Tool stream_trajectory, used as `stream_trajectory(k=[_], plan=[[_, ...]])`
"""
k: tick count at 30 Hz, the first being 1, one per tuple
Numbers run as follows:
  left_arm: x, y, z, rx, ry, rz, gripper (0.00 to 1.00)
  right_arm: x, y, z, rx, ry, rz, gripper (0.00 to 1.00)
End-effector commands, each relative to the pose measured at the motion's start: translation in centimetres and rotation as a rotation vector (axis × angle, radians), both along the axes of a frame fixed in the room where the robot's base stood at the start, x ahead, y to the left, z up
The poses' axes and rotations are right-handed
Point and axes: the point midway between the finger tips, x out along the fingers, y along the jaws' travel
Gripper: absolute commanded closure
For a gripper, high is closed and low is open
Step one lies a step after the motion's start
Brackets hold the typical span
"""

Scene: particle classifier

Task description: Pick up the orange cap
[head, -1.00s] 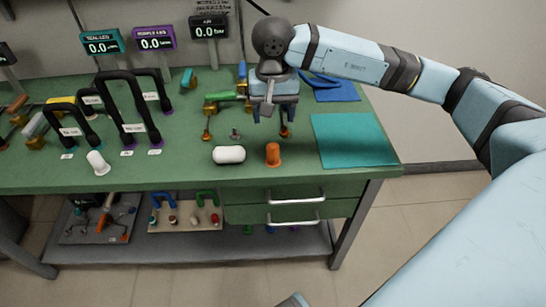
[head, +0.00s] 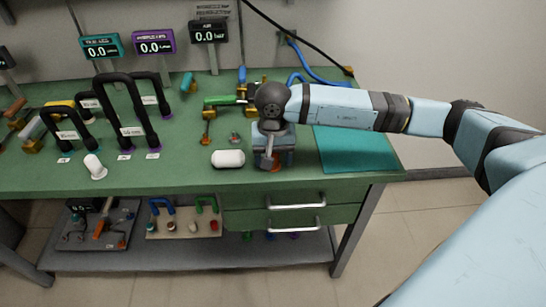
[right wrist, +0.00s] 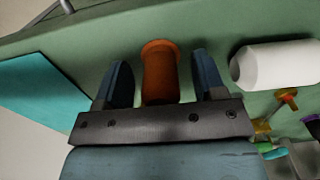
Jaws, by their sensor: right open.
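The orange cap (right wrist: 160,72) stands on the green bench between the two open fingers of my right gripper (right wrist: 162,80) in the right wrist view. A gap shows on each side of the cap, so the fingers do not appear to touch it. In the head view the right gripper (head: 272,160) is over the cap and hides most of it; only a bit of orange (head: 275,169) shows at its base. My left gripper is not in view.
A white capsule-shaped object (head: 228,158) lies just left of the right gripper. A teal mat (head: 355,146) lies to the right. A white cap (head: 95,166) and black hose loops (head: 122,110) stand further left. Drawers (head: 290,205) are below the bench edge.

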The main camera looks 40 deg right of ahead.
Motion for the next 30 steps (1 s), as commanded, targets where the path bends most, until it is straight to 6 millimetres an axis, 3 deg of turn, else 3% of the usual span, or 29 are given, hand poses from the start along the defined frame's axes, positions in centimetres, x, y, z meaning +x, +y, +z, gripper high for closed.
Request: stream_trajectory(k=[5, 12, 23, 30], plan=[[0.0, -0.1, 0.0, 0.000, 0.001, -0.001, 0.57, 0.0, 0.0, 0.0, 0.000, -0.001, 0.000, 0.36], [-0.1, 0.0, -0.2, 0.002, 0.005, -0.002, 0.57, 0.0, 0.0, 0.0, 0.000, -0.001, 0.000, 0.89], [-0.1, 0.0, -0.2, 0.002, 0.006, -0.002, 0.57, 0.1, 0.0, 0.4, 0.001, -0.003, 0.000, 0.89], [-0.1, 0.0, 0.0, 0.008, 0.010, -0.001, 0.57, 0.1, 0.0, 3.4, 0.000, -0.005, 0.002, 0.89]])
